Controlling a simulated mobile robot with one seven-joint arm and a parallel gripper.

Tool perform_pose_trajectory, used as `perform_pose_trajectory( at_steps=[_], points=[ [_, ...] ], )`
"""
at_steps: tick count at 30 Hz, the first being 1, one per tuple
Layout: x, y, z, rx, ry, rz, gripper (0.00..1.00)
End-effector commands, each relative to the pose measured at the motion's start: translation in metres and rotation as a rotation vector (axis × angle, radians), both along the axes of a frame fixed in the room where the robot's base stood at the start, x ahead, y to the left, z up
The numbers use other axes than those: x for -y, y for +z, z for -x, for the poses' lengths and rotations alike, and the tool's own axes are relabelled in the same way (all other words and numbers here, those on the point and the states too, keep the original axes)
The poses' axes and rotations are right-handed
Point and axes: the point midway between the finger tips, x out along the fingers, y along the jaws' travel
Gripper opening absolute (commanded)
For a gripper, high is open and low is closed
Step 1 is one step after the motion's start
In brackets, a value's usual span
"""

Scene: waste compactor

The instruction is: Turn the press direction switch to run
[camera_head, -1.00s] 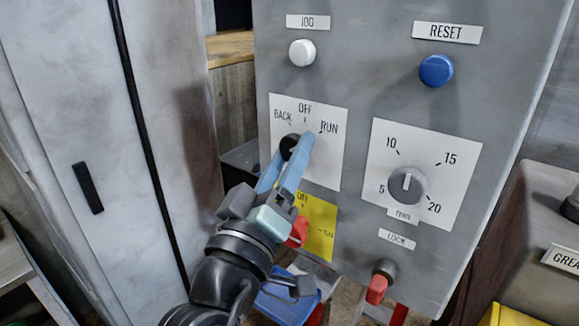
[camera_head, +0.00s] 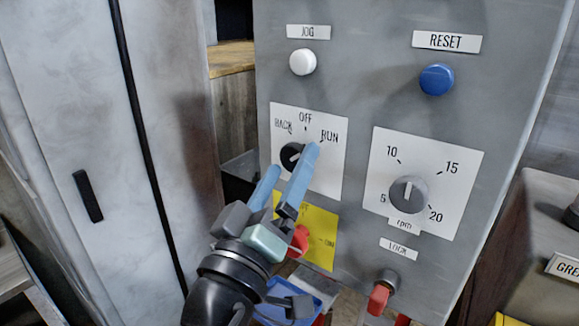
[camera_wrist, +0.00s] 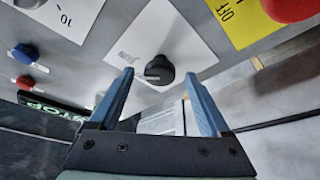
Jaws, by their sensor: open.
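The press direction switch is a black round knob (camera_head: 289,154) on a white plate (camera_head: 331,180) marked BACK, OFF and RUN. A pale mark shows on the knob, and one finger partly crowds the view, so I cannot tell surely which label it points at. In the wrist view the knob (camera_wrist: 163,70) lies between and just beyond the fingertips, with the RUN label beside it. My gripper (camera_head: 292,161) is open, its two blue fingers spread below and in front of the knob. No grip on the knob shows.
A white JOG button (camera_head: 303,62) and blue RESET button (camera_head: 436,79) are above. A red switch (camera_head: 300,240) on a yellow plate (camera_head: 321,238) is close beside my gripper.

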Motion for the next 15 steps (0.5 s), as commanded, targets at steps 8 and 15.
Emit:
perform_pose_trajectory(
  at_steps=[8, 15],
  points=[
    [-0.022, -0.023, 0.053, -0.003, 0.005, -0.001, 0.81],
    [-0.036, -0.034, 0.091, -0.002, 0.002, -0.001, 0.81]
  ],
)
